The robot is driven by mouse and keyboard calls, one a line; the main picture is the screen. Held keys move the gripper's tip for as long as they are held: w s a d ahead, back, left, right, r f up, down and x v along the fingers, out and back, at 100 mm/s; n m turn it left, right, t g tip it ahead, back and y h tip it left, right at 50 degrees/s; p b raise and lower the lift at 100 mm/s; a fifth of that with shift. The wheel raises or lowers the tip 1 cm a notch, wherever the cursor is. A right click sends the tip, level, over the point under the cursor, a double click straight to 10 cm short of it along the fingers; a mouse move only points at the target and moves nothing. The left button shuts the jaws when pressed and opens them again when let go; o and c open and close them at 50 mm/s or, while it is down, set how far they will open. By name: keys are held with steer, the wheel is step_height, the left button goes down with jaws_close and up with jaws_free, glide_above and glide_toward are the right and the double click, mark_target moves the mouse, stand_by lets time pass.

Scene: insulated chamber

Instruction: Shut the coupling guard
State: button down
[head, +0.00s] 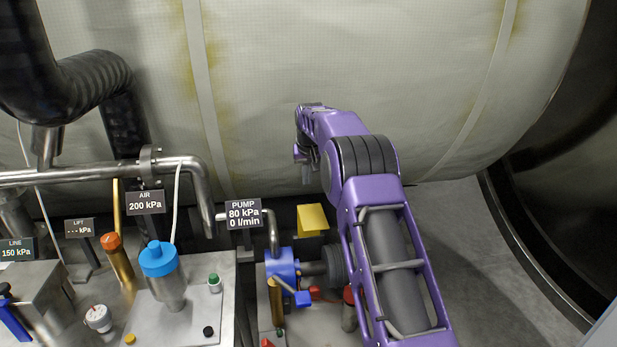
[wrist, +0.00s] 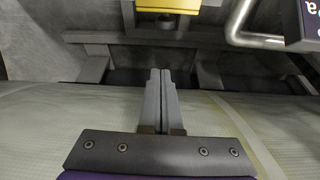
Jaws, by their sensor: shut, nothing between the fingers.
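The coupling guard, a yellow plate (head: 312,219), stands raised behind the shaft between the blue pump (head: 283,266) and a dark ribbed cylinder (head: 335,268). Its hinge is not clear to see. In the wrist view part of a yellow piece (wrist: 168,5), seemingly the guard, shows at the top edge. My gripper (head: 306,180) points down above and behind the guard, apart from it. In the wrist view its two grey fingers (wrist: 160,74) are together with nothing between them. My arm hides some of the pump's right side.
The pump gauge sign (head: 243,214) and a bent metal pipe (head: 272,232) stand left of the guard. A blue-capped cylinder (head: 160,260) and small knobs sit on the left bench. The large pale insulated tank (head: 400,70) closes off the back. Grey floor (head: 480,260) is open at right.

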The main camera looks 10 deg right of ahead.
step_height(320, 180, down, 6)
steer(key=s, duration=0.1)
steer(key=shift+s+f+b, duration=0.2)
steer(key=shift+s+b, duration=0.1)
stand_by(0.5)
steer(key=shift+s+f+b, duration=0.1)
steer(key=shift+b, duration=0.25)
